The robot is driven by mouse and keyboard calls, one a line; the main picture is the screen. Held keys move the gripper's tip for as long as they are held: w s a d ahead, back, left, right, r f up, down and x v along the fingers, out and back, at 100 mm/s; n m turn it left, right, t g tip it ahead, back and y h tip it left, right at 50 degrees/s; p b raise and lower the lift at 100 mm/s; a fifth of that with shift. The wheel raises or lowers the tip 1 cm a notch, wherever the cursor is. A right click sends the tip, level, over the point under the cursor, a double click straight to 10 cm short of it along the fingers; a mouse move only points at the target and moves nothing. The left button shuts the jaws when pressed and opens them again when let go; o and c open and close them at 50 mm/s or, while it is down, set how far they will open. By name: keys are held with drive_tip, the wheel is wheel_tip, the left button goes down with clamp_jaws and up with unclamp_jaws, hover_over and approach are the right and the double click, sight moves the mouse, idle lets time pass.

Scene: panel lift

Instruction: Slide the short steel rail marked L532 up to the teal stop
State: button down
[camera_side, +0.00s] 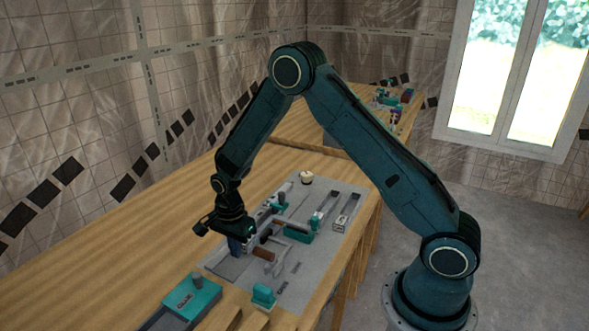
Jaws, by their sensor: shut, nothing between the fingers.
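My gripper (235,247) points down over the left part of a grey work mat (312,278), with its fingers shut and nothing seen between them. Grey metal pieces lie on the mat to its right, among them a short rail-like piece (346,211) near the right edge. I cannot read L532 on any of them, so I cannot tell which is the named rail. A small teal block (264,295) stands at the mat's near edge, and a teal part (300,233) sits mid-mat. I cannot tell which is the stop. My gripper hides part of the mat behind it.
A teal-topped box (192,297) stands on the wooden bench (120,265) at the front left. A brown cylinder (263,254) lies close right of my gripper. A round cream piece (307,177) is at the mat's far edge. The bench left of the mat is clear.

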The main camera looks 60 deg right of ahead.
drive_tip(key=a, duration=0.1)
drive_tip(key=a+r, duration=0.1)
drive_tip(key=shift+a, duration=0.4)
wheel_tip(320, 180, up, 9)
drive_tip(key=shift+r, duration=0.15)
